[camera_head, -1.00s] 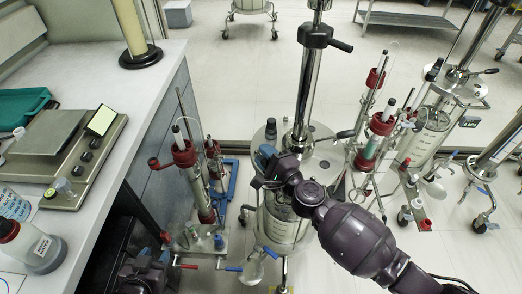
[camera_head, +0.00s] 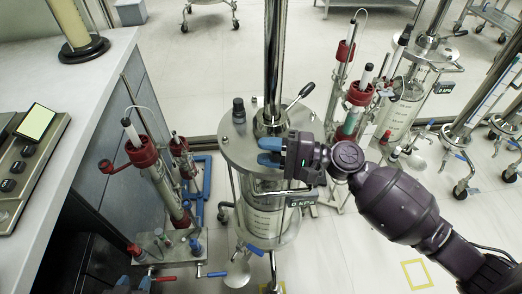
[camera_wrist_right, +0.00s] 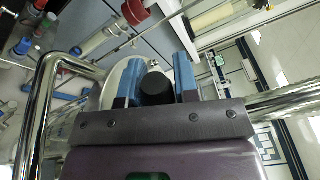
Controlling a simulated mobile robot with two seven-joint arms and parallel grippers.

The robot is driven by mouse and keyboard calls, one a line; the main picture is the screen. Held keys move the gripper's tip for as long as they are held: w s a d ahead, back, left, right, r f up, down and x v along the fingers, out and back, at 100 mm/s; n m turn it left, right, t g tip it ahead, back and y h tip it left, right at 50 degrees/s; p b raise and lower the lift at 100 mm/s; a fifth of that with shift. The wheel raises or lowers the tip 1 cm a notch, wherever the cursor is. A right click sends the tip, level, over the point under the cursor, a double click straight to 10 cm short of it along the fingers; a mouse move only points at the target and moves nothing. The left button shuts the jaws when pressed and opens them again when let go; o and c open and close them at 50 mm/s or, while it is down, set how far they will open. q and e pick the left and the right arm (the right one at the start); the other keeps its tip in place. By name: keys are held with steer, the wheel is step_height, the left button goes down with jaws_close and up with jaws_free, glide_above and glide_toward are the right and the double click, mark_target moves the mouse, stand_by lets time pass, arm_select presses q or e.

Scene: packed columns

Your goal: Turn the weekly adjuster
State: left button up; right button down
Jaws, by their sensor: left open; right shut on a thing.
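A tall steel and glass column with a round lid (camera_head: 230,146) and a steel shaft (camera_head: 276,60) stands in the middle. I cannot tell by a label which part is the weekly adjuster. My right gripper (camera_head: 272,151) is at the near side of the lid. In the right wrist view, its blue fingers (camera_wrist_right: 156,80) stand on either side of a dark round knob (camera_wrist_right: 155,90), shut on it. The fingers hide part of the knob. My left gripper (camera_head: 135,285) is at the bottom edge, mostly cut off, open and away from this column.
A small column with red collars (camera_head: 142,152) is at left beside the bench (camera_head: 90,110). More columns crowd the right.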

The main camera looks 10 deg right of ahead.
steer(key=shift+d+f, duration=0.1)
steer(key=shift+d, duration=0.05)
stand_by(0.3)
steer(key=c, duration=0.9)
jaws_free()
steer(key=shift+o, duration=0.2)
steer(key=b+v, duration=0.1)
steer(key=v, duration=1)
steer(key=shift+w, duration=0.1)
